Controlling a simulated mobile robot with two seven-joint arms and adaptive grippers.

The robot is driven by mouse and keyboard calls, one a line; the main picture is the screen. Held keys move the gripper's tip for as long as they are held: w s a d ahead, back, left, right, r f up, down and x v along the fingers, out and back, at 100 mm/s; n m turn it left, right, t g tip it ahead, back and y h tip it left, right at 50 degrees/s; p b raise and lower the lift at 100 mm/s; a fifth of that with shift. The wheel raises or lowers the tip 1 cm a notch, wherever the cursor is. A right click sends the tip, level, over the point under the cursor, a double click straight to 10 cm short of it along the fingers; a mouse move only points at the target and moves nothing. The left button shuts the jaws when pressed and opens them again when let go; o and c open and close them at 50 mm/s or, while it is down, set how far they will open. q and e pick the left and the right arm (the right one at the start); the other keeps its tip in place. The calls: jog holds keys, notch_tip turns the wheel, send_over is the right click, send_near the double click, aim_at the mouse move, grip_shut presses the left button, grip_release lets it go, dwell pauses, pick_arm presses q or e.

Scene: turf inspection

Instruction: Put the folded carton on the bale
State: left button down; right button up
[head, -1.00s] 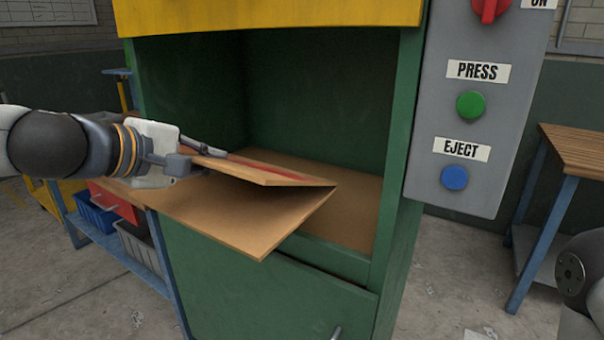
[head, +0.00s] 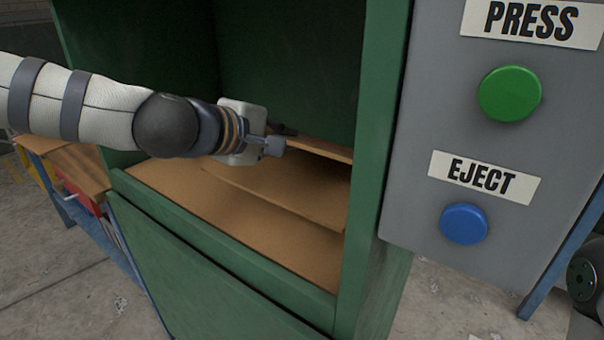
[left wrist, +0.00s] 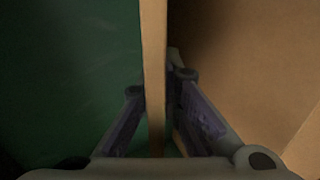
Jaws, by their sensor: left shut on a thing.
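The folded carton (head: 285,187) is a brown sheet doubled into two leaves, with the fold toward the right. It is inside the green press chamber over the brown top of the bale (head: 190,208). Whether its lower leaf touches the bale I cannot tell. My left gripper (head: 287,138) is shut on the carton's upper leaf, inside the chamber. In the left wrist view the leaf's edge (left wrist: 153,60) stands between the fingers (left wrist: 157,115). The carton's far right end is hidden behind the green post. My right gripper is out of view.
The green post (head: 370,150) bounds the chamber on the right. Beside it is a grey panel (head: 405,190) with a green PRESS button (head: 509,94) and a blue EJECT button (head: 464,223). A lowered green door (head: 190,270) is in front. A wooden bench (head: 80,168) stands at left.

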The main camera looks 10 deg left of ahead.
aim_at(299, 173)
pick_arm(q)
jog(key=f, duration=0.1)
jog(key=w+d+f, duration=0.1)
jog(key=f, duration=0.1)
jog(key=w+d+f, duration=0.1)
jog(key=shift+f+b, duration=0.4)
jog(key=shift+w+d, duration=0.1)
jog(key=shift+d, duration=0.1)
jog(key=f, duration=0.2)
jog(key=f+b, duration=0.1)
jog(key=f, duration=0.1)
jog(key=shift+w+d, duration=0.2)
jog(key=shift+d, duration=0.1)
jog(key=shift+r, duration=0.3)
jog(key=shift+f, duration=0.2)
jog(key=c, duration=1.8)
grip_release()
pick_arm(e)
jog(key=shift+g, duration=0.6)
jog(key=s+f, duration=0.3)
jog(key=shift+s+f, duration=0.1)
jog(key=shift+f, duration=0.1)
